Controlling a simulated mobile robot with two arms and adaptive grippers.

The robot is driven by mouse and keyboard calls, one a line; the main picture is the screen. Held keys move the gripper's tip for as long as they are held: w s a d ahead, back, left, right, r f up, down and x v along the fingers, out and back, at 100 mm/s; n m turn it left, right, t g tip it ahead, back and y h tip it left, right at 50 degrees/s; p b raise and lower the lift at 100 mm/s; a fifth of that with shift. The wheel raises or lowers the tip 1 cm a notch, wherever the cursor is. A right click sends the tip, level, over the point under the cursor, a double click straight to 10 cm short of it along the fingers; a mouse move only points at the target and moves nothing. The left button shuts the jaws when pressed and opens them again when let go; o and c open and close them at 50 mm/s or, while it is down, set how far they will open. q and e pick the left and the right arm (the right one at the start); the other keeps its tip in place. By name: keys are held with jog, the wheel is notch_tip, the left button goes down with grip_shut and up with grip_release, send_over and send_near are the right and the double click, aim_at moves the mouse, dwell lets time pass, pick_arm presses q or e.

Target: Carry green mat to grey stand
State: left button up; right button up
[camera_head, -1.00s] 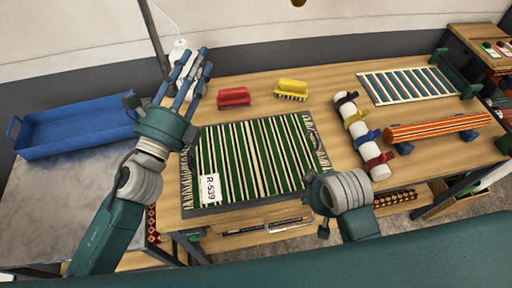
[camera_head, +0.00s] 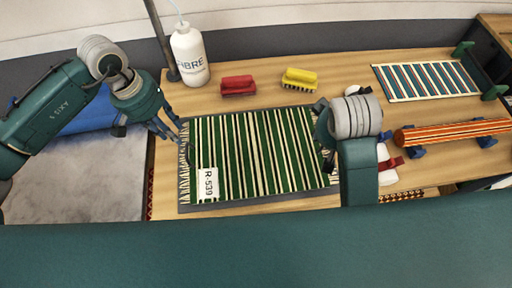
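The green mat (camera_head: 255,150), striped green, cream and black with fringed ends and a white R-539 tag (camera_head: 208,185), lies flat on a dark grey board (camera_head: 225,208) on the wooden table. My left gripper (camera_head: 179,132) is at the mat's left fringed edge, its fingers apart, with nothing seen between them. Whether they touch the mat is unclear. My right gripper (camera_head: 325,140) is at the mat's right edge; my own wrist hides most of its fingers. I cannot make out a grey stand in this view.
A red brush (camera_head: 238,86), a yellow brush (camera_head: 299,78) and a white FIBRE bottle (camera_head: 189,55) stand behind the mat. A blue striped mat (camera_head: 425,80) and an orange striped roll (camera_head: 455,131) lie at right. A blue tray (camera_head: 88,116) is at left, partly behind my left arm.

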aim_at(187, 148)
pick_arm(q)
jog(key=shift+s+d, duration=0.1)
jog(key=shift+s, duration=0.05)
pick_arm(e)
jog(key=shift+s, duration=0.1)
